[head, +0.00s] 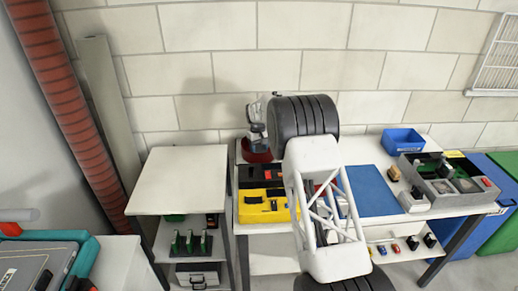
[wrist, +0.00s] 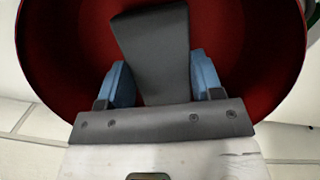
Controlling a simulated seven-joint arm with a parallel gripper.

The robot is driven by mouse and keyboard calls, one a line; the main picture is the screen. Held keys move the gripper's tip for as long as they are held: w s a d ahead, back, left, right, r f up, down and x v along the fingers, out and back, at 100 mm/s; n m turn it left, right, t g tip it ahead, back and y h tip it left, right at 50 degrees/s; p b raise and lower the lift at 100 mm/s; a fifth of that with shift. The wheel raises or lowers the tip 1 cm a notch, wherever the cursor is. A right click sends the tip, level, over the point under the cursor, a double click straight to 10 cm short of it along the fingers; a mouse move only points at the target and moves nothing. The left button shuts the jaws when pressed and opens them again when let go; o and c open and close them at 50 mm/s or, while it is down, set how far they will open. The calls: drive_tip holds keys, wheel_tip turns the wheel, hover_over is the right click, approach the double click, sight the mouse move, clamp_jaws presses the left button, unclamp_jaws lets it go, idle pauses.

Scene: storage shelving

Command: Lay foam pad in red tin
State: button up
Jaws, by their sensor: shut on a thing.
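My gripper (wrist: 162,76), with blue fingers, is shut on the foam pad (wrist: 152,35), a dark grey slab that extends beyond the fingers. The round red tin (wrist: 42,50) surrounds the pad and fingertips in the wrist view, so they are over or inside its opening. I cannot tell whether the pad touches the tin's bottom. In the head view, the red tin (head: 260,156) stands at the back left of the white worktable, and my gripper (head: 257,138) is at it. The pad cannot be made out there, and my arm hides part of the area.
A yellow-and-black case (head: 263,206) lies in front of the tin. A blue mat (head: 371,190), a blue bin (head: 403,140) and a grey sectioned tray (head: 443,184) lie to the right. A white shelf unit (head: 180,180) stands at left. The wall is close behind.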

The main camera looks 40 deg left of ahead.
sight(258, 148)
drive_tip(key=shift+f, duration=0.3)
drive_tip(key=o, duration=0.9)
drive_tip(key=shift+r, duration=0.1)
wheel_tip(258, 148, up, 12)
drive_tip(key=a, duration=0.1)
drive_tip(key=shift+w+a+r, duration=0.15)
drive_tip(key=shift+w+r, duration=0.05)
drive_tip(key=shift+w, duration=0.05)
idle(1.1)
